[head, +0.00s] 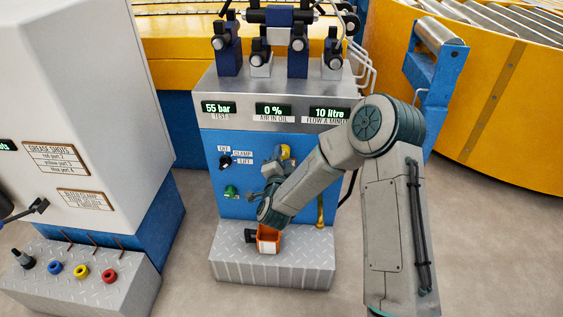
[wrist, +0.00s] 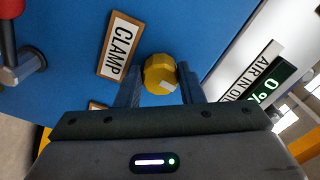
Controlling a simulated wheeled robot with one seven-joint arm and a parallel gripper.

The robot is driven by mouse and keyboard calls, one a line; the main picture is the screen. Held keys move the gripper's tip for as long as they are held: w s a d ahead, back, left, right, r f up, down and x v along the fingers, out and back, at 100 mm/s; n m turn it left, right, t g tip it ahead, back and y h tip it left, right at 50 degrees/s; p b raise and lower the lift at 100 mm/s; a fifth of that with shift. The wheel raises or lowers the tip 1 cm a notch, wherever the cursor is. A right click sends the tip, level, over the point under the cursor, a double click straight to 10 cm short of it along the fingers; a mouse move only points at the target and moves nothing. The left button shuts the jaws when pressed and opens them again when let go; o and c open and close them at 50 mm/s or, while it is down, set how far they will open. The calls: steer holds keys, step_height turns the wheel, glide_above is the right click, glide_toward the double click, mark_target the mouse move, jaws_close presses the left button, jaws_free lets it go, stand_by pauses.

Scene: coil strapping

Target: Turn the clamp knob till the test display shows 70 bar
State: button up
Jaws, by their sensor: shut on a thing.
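The test display (head: 219,107) on the grey top of the blue panel reads 55 bar. The yellow clamp knob (head: 286,151) sits on the blue front, partly hidden by my arm. In the wrist view the clamp knob (wrist: 160,72) lies between my two fingers, beside the CLAMP label (wrist: 119,47). My gripper (wrist: 160,85) is shut on the knob. In the head view my gripper (head: 273,168) reaches up to the panel.
A black selector knob (head: 225,161) and a green knob (head: 231,191) are to the left on the panel. The air-in-oil display (head: 273,109) reads 0 % and another display (head: 329,113) reads 10 litre. An orange box (head: 267,239) stands on the grey step below.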

steer(key=shift+f+m, duration=0.1)
steer(key=shift+m, duration=0.2)
stand_by(0.4)
steer(key=o, duration=1)
steer(key=shift+s, duration=0.15)
steer(key=s, duration=0.4)
steer(key=s+p, duration=0.1)
steer(key=s, duration=0.4)
steer(key=s+p, duration=0.1)
steer(key=s, duration=0.3)
steer(key=shift+s+a, duration=0.3)
